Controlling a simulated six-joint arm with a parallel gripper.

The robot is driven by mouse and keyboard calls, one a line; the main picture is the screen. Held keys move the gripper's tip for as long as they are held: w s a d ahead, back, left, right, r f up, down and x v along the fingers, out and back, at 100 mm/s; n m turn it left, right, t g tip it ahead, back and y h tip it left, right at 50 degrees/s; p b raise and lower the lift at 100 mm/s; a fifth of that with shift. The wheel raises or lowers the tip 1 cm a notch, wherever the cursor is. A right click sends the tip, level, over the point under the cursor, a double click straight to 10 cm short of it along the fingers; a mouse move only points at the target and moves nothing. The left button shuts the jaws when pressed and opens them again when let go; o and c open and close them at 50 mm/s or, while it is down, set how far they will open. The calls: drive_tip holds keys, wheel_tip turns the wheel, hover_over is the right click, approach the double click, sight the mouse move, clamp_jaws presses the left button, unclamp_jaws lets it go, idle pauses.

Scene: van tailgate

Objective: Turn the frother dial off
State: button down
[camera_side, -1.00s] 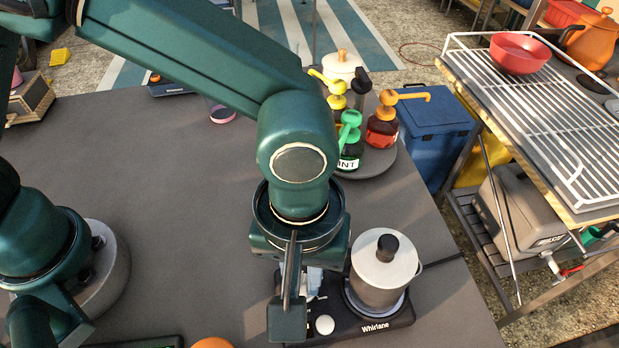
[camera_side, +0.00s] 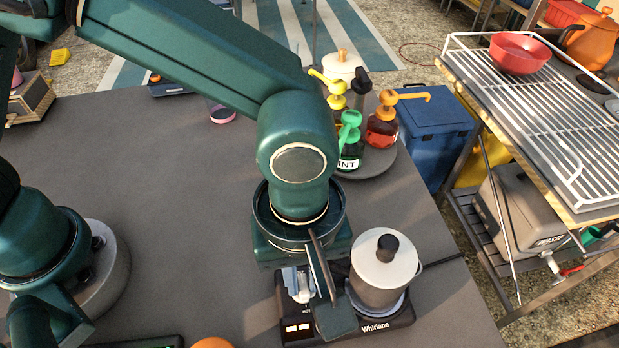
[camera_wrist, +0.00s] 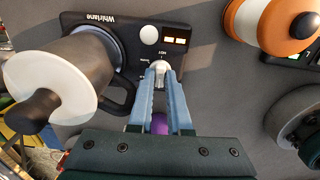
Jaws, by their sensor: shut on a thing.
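The frother is a black base (camera_side: 400,322) marked "Whirlane", with a lidded jug (camera_side: 378,292) standing on its right side in the side view. Its small pale dial (camera_wrist: 160,67) is between my fingertips in the wrist view, beside small lettering that includes "HOT". My gripper (camera_side: 299,285) points down and is shut on the dial; the fingers cover much of it. My wrist bracket hides the button in the side view. The dial's exact setting cannot be read.
The jug and its dark handle (camera_wrist: 120,98) stand close beside my fingers. A round tray with several pump bottles (camera_side: 382,128) is at the back. An orange round thing (camera_side: 212,343) is at the front edge. The table's middle (camera_side: 180,190) is clear.

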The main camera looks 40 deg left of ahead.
sight(303, 284)
drive_tip(key=c, duration=0.9)
unclamp_jaws()
drive_tip(key=shift+o, duration=0.2)
drive_tip(key=shift+r, duration=0.15)
drive_tip(key=shift+r, duration=2.45)
